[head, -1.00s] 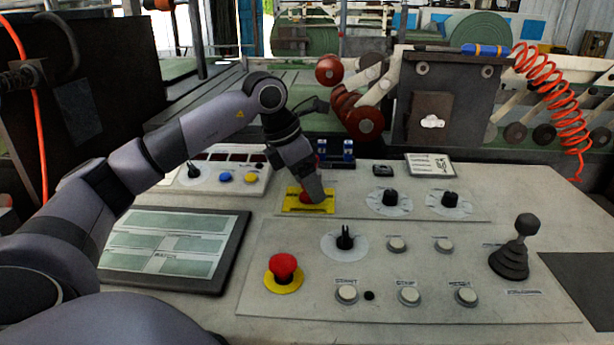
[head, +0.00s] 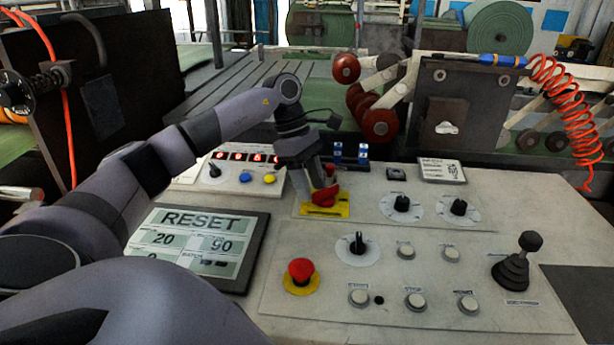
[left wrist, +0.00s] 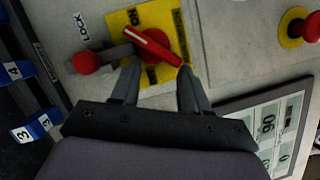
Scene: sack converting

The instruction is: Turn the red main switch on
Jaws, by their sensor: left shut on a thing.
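The red main switch (head: 327,197) sits on a yellow plate (head: 322,211) at the back left of the console. In the left wrist view the switch's red handle (left wrist: 152,45) lies slanted across its yellow plate (left wrist: 168,18), between my fingertips. My left gripper (head: 318,190) reaches down onto the switch from above and is shut on its handle. The gripper partly hides the switch in the head view. My right gripper is not in view.
A red mushroom button (head: 301,270) stands on the front panel. A screen (head: 200,245) at the left reads RESET, 20 and 90. Black knobs (head: 401,204) and a joystick (head: 516,264) stand to the right. A red ball-ended part (left wrist: 87,62) sits beside the switch.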

